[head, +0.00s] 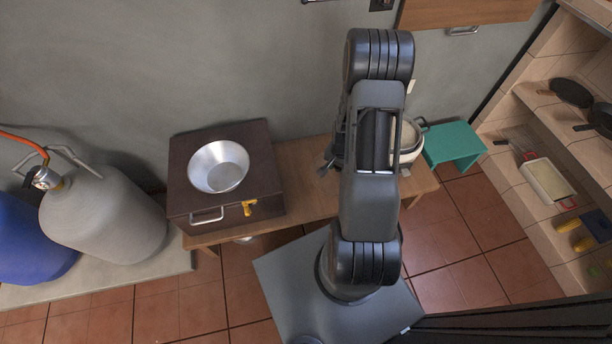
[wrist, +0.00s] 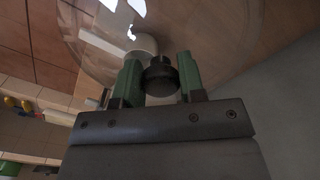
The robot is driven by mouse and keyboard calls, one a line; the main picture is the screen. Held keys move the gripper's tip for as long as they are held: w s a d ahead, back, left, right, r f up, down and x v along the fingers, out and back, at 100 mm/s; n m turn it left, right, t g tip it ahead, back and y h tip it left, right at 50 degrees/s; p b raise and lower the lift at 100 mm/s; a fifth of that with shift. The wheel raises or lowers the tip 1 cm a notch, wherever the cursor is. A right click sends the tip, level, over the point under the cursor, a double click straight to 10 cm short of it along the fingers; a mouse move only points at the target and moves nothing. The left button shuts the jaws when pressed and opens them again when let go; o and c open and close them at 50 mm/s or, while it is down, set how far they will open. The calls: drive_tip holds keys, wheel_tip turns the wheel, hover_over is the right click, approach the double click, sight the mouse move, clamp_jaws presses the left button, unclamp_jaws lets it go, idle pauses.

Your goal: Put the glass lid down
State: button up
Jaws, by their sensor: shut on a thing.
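The glass lid (wrist: 100,48) shows in the wrist view as a clear, curved dome with bright reflections. Its dark round knob (wrist: 160,76) sits between the two green fingers of my gripper (wrist: 160,78), which is shut on it. The floor and shelves show through and around the glass. In the head view my arm hides most of the gripper, and I cannot make out the lid there. Whether the lid touches anything below cannot be told.
A pale pot (head: 409,146) stands on the wooden table (head: 305,185), partly behind my arm. A metal bowl (head: 218,167) sits on a brown box-shaped stove (head: 262,180) at left. A teal stool (head: 455,142) is at right. Bare tabletop shows between stove and arm.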

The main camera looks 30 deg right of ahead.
sight(319, 162)
drive_tip(key=w+a+f+b, duration=0.1)
drive_tip(key=w, duration=0.1)
drive_tip(key=w+a+f, duration=0.1)
drive_tip(key=w+f, duration=0.1)
drive_tip(key=w+a+f+b, duration=0.1)
drive_tip(key=w+a, duration=0.1)
drive_tip(key=shift+w+f+b, duration=0.15)
drive_tip(key=shift+w+b, duration=0.1)
drive_tip(key=shift+b, duration=0.1)
drive_tip(key=w+a+f, duration=0.1)
drive_tip(key=w+f+b, duration=0.1)
drive_tip(key=f, duration=0.1)
drive_tip(key=w+a+f+b, duration=0.1)
drive_tip(key=w, duration=0.1)
drive_tip(key=shift+a+f, duration=0.3)
drive_tip(key=shift+f, duration=0.05)
drive_tip(key=shift+w+a+f+b, duration=0.15)
drive_tip(key=shift+w+f+b, duration=0.1)
drive_tip(key=shift+f+b, duration=0.15)
drive_tip(key=shift+w+f+b, duration=0.15)
drive_tip(key=shift+f+b, duration=0.75)
drive_tip(key=shift+f, duration=0.7)
drive_tip(key=shift+f, duration=0.2)
drive_tip(key=o, duration=1)
drive_tip(key=shift+c, duration=0.2)
